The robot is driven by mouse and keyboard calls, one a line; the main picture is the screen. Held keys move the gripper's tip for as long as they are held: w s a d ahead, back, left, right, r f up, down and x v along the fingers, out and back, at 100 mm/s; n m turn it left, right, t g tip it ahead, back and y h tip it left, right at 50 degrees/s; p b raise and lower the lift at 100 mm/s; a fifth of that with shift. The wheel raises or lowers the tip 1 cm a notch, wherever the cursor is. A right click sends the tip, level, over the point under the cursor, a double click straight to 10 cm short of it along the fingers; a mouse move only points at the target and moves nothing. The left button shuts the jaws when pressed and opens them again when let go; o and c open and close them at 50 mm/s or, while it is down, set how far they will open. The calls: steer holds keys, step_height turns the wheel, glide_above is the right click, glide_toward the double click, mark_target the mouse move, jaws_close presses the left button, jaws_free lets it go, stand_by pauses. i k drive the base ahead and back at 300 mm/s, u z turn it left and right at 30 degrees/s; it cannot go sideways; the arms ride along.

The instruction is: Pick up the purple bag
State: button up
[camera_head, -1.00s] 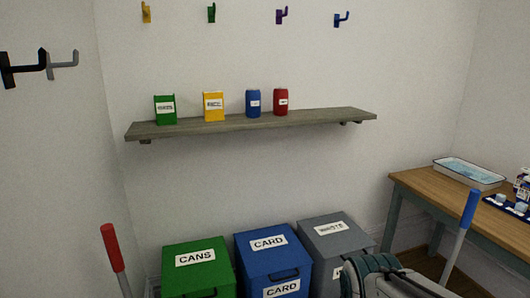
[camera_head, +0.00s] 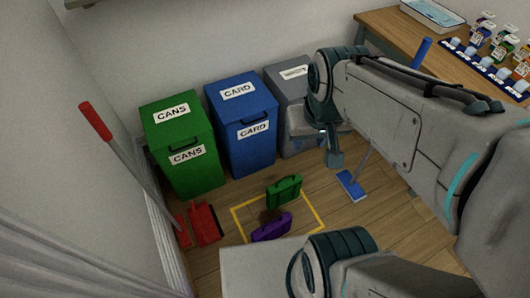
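The purple bag (camera_head: 271,228) lies on the wooden floor at the front edge of a yellow outlined square (camera_head: 316,211). A green bag (camera_head: 284,190) with a handle is just behind it, inside the outline. My arm reaches in from the right and bends downward in front of the grey bin. My gripper (camera_head: 334,158) hangs at the end of it, above and to the right of both bags and apart from them. Its fingers are small and partly hidden, so I cannot tell how they stand. I see nothing held in it.
A green CANS bin (camera_head: 183,145), a blue CARD bin (camera_head: 243,130) and a grey bin (camera_head: 288,80) stand behind the bags. A red dustpan (camera_head: 205,224) and a red-handled broom (camera_head: 95,120) are at left. A blue broom head (camera_head: 350,186) is at right, near a wooden table (camera_head: 385,32).

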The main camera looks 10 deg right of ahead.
mark_target(277, 227)
steer(key=u, duration=0.65)
steer(key=k, duration=0.5)
steer(key=u, duration=0.4)
